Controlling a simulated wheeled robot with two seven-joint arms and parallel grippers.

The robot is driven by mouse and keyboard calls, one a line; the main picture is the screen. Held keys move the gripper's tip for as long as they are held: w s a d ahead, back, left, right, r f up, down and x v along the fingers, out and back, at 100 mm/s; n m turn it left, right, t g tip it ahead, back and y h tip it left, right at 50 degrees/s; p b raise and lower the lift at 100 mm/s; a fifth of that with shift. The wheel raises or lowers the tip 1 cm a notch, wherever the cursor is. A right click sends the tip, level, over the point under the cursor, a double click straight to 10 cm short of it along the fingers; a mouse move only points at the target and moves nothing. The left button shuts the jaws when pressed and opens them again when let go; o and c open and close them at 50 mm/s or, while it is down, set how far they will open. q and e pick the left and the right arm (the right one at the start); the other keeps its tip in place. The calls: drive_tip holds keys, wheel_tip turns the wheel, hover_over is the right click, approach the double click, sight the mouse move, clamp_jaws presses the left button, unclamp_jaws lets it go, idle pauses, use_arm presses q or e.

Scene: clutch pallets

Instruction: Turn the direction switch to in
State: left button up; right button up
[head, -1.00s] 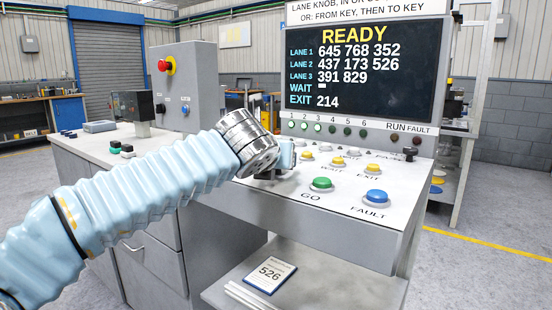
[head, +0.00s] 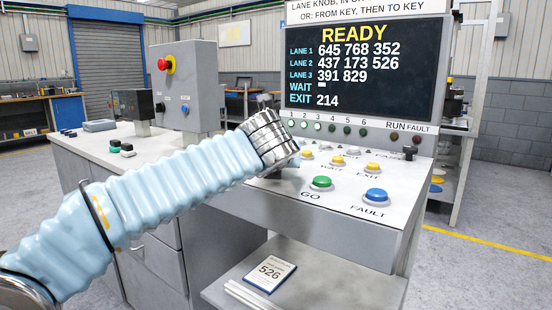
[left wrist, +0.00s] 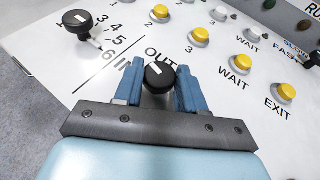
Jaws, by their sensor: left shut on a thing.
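The direction switch (left wrist: 159,77) is a black round knob with a white mark on top, between the printed words IN on its left and OUT above it in the left wrist view. Its mark is small, and I cannot tell for sure which word it points to. My left gripper (left wrist: 157,88) has its blue fingers on both sides of this knob and is shut on it. In the head view my left wrist covers the knob and the fingers. My right gripper is in neither view.
Another black knob (left wrist: 77,21) with numbers stands left. Yellow buttons (left wrist: 235,91) lie right and beyond. The green GO button (head: 321,183) and blue FAULT button (head: 376,196) are near the panel's front edge. The screen (head: 361,66) reads READY.

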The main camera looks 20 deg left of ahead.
use_arm(q)
drive_tip(key=shift+w+d+n+g+y+p, duration=0.1)
drive_tip(key=shift+d+n+g+y+p, duration=0.1)
drive_tip(key=shift+n+y, duration=0.35)
drive_tip(key=shift+d+n+g+y+p, duration=0.1)
drive_tip(key=shift+n+g+y+p, duration=0.1)
drive_tip(key=shift+n+y, duration=0.35)
drive_tip(key=shift+a+n+y, duration=0.15)
drive_tip(key=shift+n+y, duration=0.25)
drive_tip(key=shift+y, duration=0.1)
drive_tip(key=o, duration=1)
drive_tip(key=b+v, duration=0.1)
drive_tip(key=v, duration=1.3)
drive_tip(key=shift+w, duration=0.1)
